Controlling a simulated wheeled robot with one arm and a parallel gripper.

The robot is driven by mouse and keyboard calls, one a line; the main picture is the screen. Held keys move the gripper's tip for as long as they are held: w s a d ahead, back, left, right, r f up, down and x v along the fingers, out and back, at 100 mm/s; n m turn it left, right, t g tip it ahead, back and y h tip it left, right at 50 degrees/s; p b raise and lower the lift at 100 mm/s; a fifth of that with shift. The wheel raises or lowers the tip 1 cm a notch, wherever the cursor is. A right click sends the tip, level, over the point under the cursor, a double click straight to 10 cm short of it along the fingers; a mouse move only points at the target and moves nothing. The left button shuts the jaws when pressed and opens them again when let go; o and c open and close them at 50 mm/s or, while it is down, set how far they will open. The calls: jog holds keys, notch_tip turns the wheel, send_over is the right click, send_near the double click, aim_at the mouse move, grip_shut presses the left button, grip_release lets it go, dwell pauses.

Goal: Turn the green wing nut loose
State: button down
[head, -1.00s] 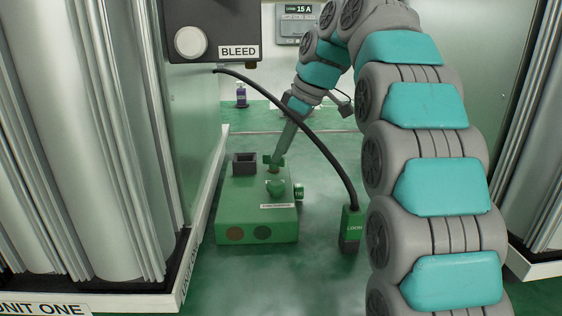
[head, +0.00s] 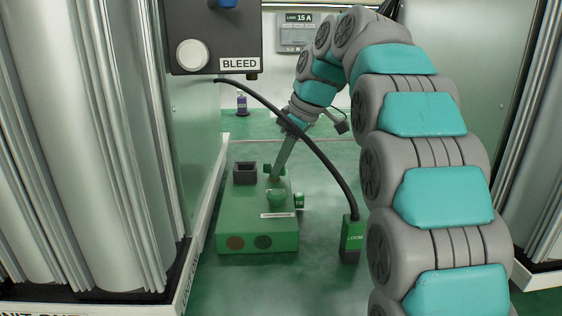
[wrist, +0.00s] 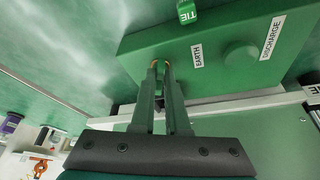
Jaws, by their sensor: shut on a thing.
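A green wing nut (head: 267,170) shows as small lobes at the far edge of a low green box (head: 245,215). My gripper (head: 274,178) comes down at a slant from the upper right, and its fingertips are at the nut. In the wrist view the two fingers (wrist: 160,66) are nearly together beside the EARTH label (wrist: 197,56) on the box. They are shut on the nut, which they mostly hide there.
A black open-topped holder (head: 245,173) stands on the box. A green TIE tag (head: 300,200) is at its right side. A black cable (head: 310,145) arcs down to the LOOM block (head: 352,236).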

jog(key=shift+w+n+b, duration=0.15)
jog(key=shift+n+b, duration=0.15)
jog(key=shift+b, duration=0.1)
jog(key=shift+n, duration=0.3)
jog(key=shift+r+n+g+p, duration=0.3)
jog(key=shift+n+p, duration=0.1)
jog(key=shift+p, duration=0.1)
jog(key=shift+w+n+g+p, duration=0.1)
jog(key=shift+n+g+p, duration=0.2)
jog(key=shift+n+p, duration=0.45)
jog(key=shift+f+n+y+p, duration=0.25)
jog(key=shift+y+p, duration=0.05)
jog(key=shift+p, duration=0.1)
jog(key=c, duration=0.9)
grip_release()
jog(key=shift+d+f, duration=0.1)
